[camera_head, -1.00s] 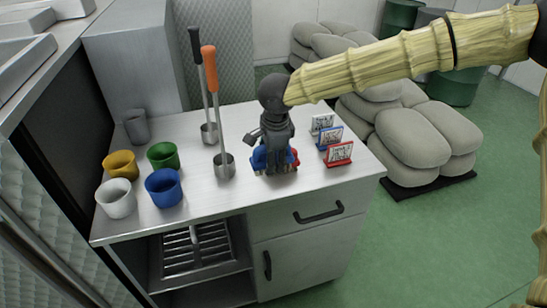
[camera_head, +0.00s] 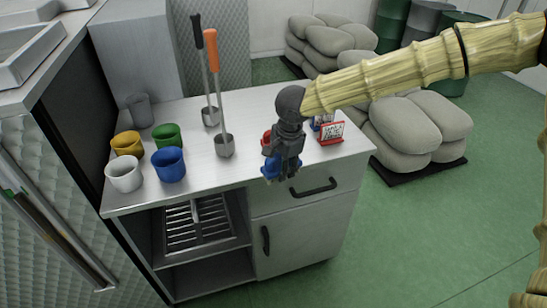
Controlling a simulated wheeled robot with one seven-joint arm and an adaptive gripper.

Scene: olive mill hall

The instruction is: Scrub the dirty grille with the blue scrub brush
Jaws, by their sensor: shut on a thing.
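My gripper (camera_head: 280,168) is shut on the blue scrub brush (camera_head: 269,170). It holds the brush in front of the counter's front edge, above the drawer handle in the picture. Much of the brush is hidden by the fingers. The grille (camera_head: 182,240) is a slatted metal grate lying in the open compartment at the lower left of the cabinet. It is below and left of my gripper and apart from the brush. A grey upright piece shows at the grille's middle. Dirt on the grille is too small to make out.
The steel counter (camera_head: 235,178) bears yellow, green, white and blue cups (camera_head: 169,165), a grey cup and two long-handled ladles (camera_head: 224,146). A red object (camera_head: 266,138) sits behind my gripper, and small signs (camera_head: 331,133) stand to its right. Sacks (camera_head: 410,130) lie farther right. Green floor is clear in front.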

